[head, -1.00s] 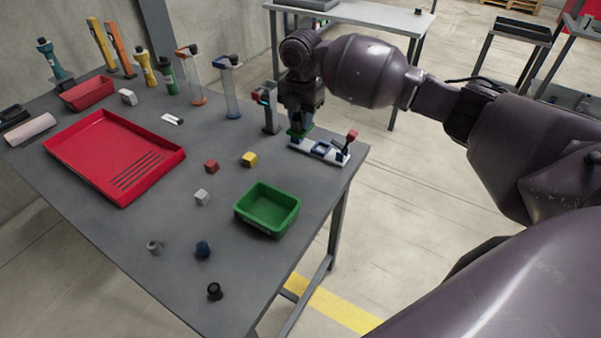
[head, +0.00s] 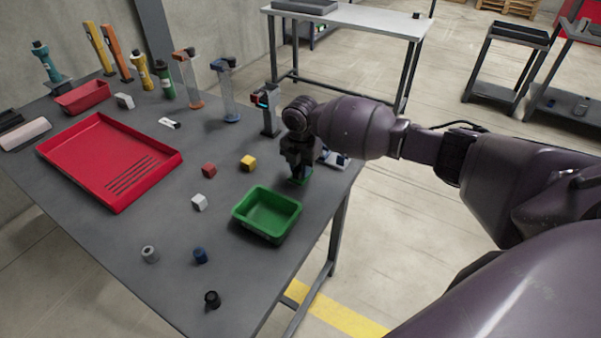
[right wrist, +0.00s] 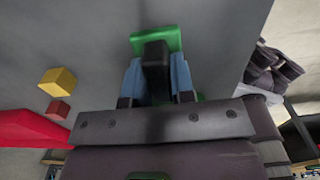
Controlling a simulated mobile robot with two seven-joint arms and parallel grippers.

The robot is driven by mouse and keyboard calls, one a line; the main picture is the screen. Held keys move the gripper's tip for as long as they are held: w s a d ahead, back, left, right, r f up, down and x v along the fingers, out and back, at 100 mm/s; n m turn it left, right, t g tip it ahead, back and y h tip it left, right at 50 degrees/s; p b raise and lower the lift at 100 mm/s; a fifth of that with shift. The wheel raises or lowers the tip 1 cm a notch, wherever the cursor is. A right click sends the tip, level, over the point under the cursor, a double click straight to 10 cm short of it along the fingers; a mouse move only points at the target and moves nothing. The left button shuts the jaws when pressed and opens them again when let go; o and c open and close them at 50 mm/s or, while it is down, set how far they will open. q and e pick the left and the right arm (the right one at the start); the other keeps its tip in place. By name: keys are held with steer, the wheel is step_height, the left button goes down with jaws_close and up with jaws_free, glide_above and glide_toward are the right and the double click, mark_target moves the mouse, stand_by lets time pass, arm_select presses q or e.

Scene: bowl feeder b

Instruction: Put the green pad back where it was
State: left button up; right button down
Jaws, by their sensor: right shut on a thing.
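The green pad (head: 301,182) is under my right gripper (head: 299,172), low over the right part of the table, between the green bin and the white fixture. In the right wrist view the pad (right wrist: 172,37) shows as a flat green piece with a black block on it. The blue fingers of my right gripper (right wrist: 157,82) are shut on that black block. I cannot tell whether the pad touches the table. The white fixture (head: 338,161) at the table's right edge is partly hidden by my right arm. My left gripper is not in view.
A green bin (head: 245,211) stands just in front of the gripper. A yellow cube (head: 248,163), a red cube (head: 209,170) and a white cube (head: 199,202) lie to the left. A grey post device (head: 268,112) stands behind. A large red tray (head: 62,160) is at left.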

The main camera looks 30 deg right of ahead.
step_height(320, 180, down, 2)
steer(key=shift+f, duration=0.15)
steer(key=c, duration=1)
jaws_free()
steer(key=shift+f, duration=0.1)
